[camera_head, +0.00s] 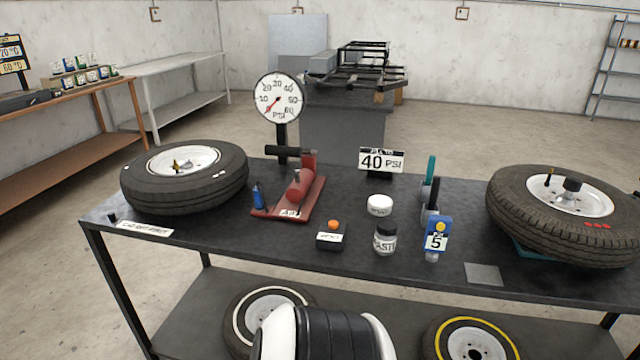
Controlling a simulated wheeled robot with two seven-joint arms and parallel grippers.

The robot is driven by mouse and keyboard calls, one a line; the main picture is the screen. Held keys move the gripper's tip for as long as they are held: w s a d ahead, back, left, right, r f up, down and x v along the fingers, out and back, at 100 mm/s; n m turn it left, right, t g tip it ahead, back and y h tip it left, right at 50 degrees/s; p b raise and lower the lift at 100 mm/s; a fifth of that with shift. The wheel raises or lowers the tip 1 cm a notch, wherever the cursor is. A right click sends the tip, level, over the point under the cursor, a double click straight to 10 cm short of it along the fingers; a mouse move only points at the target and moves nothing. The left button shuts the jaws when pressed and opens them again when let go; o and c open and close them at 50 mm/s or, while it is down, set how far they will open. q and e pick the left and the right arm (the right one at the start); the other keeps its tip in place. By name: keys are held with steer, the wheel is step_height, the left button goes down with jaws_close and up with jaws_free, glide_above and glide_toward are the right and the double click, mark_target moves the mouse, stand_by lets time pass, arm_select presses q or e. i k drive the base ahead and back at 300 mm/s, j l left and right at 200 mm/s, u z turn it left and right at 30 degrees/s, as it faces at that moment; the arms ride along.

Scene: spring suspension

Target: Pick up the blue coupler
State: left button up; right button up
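The blue coupler (258,195) is a small upright blue piece on the dark table. It stands at the left end of the red air pump base (290,203), right of the left tire. I cannot tell whether it is attached to the red base or only rests against it. Neither of my grippers is in view.
A tire (150,194) lies at the table's left and another (520,220) at its right. A gauge (278,98) rises behind the pump. A small black box (332,238), white tub (379,205) and paste jar (386,239) stand right of it.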

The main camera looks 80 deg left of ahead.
mark_target(259, 204)
steer(key=u, duration=3.15)
